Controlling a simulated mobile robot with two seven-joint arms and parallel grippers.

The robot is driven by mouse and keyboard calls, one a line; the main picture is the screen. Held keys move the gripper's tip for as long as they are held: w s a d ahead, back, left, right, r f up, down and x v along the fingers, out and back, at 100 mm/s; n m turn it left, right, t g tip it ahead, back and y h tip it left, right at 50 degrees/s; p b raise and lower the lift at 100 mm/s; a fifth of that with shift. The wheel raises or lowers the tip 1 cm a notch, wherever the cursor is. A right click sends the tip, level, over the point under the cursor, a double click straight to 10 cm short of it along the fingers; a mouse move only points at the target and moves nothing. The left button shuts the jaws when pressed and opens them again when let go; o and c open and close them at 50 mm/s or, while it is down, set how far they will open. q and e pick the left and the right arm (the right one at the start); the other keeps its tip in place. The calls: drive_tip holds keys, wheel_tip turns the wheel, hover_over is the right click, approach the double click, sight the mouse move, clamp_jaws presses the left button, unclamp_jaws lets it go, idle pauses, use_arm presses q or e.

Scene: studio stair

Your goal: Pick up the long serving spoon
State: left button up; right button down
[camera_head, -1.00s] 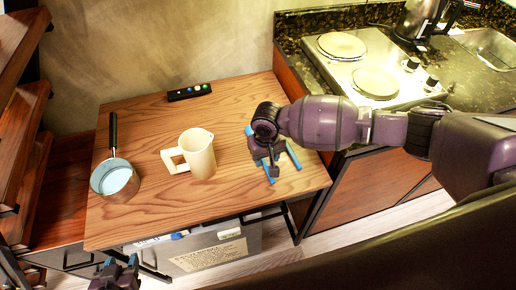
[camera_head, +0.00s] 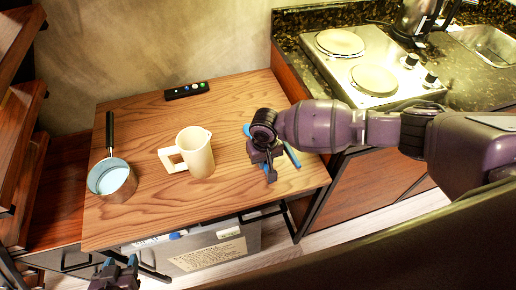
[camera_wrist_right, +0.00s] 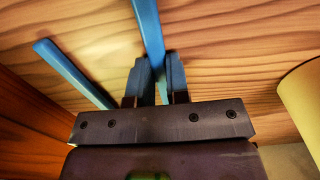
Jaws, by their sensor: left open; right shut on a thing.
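Two slim blue utensils lie at the right of the wooden table. My right gripper (camera_head: 270,172) points down there and is shut on the handle of one blue utensil (camera_wrist_right: 148,25). A blue end (camera_head: 247,130) shows behind the gripper, apparently of this utensil. The other blue handle (camera_head: 291,156) lies just to the right; it also shows at the left in the right wrist view (camera_wrist_right: 70,70). The gripper hides most of both, so I cannot tell for certain which is the serving spoon. My left gripper (camera_head: 116,272) is open and empty, below the table's front edge.
A cream pitcher (camera_head: 197,153) stands mid-table, left of my right gripper. A saucepan (camera_head: 118,186) stands at the left and a black remote (camera_head: 187,91) at the back. The counter with a hotplate (camera_head: 365,65) is at the right. The table's front is clear.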

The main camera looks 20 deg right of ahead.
use_arm(q)
drive_tip(key=shift+s, duration=0.1)
use_arm(e)
drive_tip(key=shift+r, duration=0.2)
use_arm(q)
drive_tip(key=shift+w+r+p, duration=0.3)
drive_tip(key=shift+r+p, duration=0.45)
drive_tip(key=shift+r, duration=0.25)
drive_tip(key=shift+w+r+p, duration=0.25)
drive_tip(key=shift+r+p, duration=0.5)
drive_tip(key=shift+r, duration=0.25)
use_arm(e)
wheel_tip(320, 180, up, 20)
drive_tip(key=shift+f, duration=0.15)
use_arm(q)
drive_tip(key=shift+s+f, duration=0.15)
drive_tip(key=shift+s, duration=0.05)
use_arm(e)
drive_tip(key=shift+f, duration=0.1)
